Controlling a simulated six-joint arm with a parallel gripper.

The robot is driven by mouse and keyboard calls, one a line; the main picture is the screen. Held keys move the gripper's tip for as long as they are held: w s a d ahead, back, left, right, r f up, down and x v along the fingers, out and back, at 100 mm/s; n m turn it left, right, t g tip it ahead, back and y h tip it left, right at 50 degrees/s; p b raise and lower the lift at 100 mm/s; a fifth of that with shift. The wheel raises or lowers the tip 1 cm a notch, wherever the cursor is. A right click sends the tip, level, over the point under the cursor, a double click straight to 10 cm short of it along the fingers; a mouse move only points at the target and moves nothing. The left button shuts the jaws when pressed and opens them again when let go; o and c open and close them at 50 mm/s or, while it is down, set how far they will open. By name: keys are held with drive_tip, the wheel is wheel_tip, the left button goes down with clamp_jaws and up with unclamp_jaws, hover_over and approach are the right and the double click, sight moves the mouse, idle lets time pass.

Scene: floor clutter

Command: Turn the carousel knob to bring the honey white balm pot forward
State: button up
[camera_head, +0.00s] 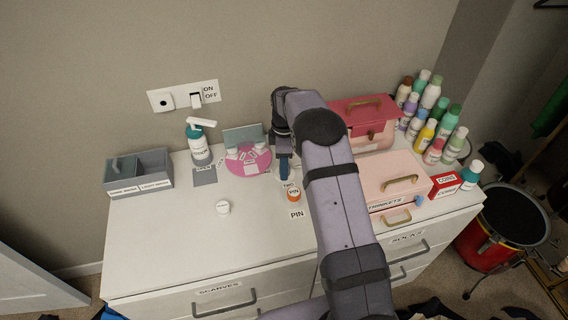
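The carousel (240,168) is a pink round disc on the white dresser top, left of my arm. Several small white pots and labels show on it, too small to read, so I cannot tell which one is the honey white balm pot. A grey-green upright panel (240,135) stands behind it. My gripper (284,173) points down just beside the carousel's right edge, with a dark blue finger part showing. Something white shows around its tip. The arm hides part of this area, and I cannot make out the knob or whether the fingers touch anything.
An orange-and-white pot (294,195) and a PIN label (296,214) lie in front of my gripper. A pump bottle (199,146) and grey box (150,166) stand left. Pink boxes (385,172) and several bottles (430,130) stand right. The front-left top is mostly clear.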

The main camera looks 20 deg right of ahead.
drive_tip(key=shift+f, duration=0.4)
drive_tip(key=shift+c, duration=0.3)
drive_tip(key=c, duration=1)
